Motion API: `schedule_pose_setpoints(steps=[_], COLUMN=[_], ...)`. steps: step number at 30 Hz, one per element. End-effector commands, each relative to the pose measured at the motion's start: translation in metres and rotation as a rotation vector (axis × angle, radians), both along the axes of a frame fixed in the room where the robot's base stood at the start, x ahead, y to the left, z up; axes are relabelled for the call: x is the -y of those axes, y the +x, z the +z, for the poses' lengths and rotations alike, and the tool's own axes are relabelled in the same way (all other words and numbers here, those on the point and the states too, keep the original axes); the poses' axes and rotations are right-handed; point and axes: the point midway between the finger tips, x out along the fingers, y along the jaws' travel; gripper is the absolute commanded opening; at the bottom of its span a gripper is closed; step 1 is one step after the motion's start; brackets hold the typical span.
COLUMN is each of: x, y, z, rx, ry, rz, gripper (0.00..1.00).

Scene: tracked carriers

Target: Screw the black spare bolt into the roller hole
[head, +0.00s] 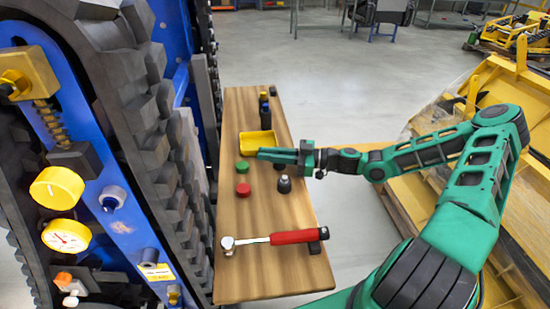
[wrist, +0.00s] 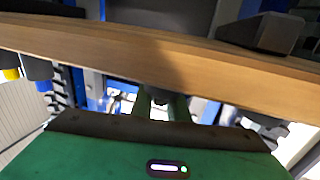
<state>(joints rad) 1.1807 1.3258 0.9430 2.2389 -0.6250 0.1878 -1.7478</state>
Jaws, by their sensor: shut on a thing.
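My gripper (head: 262,153) reaches in from the right over the wooden bench, with its fingers pointing left toward the tracked carrier. A red round piece (head: 243,189) and a green round piece (head: 243,166) lie on the bench below and left of the gripper. Grey round fittings (head: 113,197) show on the carrier's blue side frame. I cannot tell which one has the roller hole.
The wooden bench (head: 262,270) stands beside the black track (head: 150,160). On it are a ratchet with a red handle (head: 290,237), a dark, silver-based piece (head: 284,185), a yellow tray (head: 257,143) and dark bottles (head: 264,108). A yellow machine (head: 440,120) stands behind my arm.

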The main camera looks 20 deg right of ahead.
Motion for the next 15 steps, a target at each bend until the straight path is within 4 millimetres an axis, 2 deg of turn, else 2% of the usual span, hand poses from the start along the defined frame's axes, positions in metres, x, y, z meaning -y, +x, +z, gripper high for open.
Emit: schedule_pose_setpoints(steps=[8, 15], x=[0.0, -0.001], y=[0.0, 0.0], z=[0.008, 0.034], rx=[0.001, 0.002], ry=[-0.002, -0.003], rz=[0.0, 0.002], gripper=[0.0, 0.0])
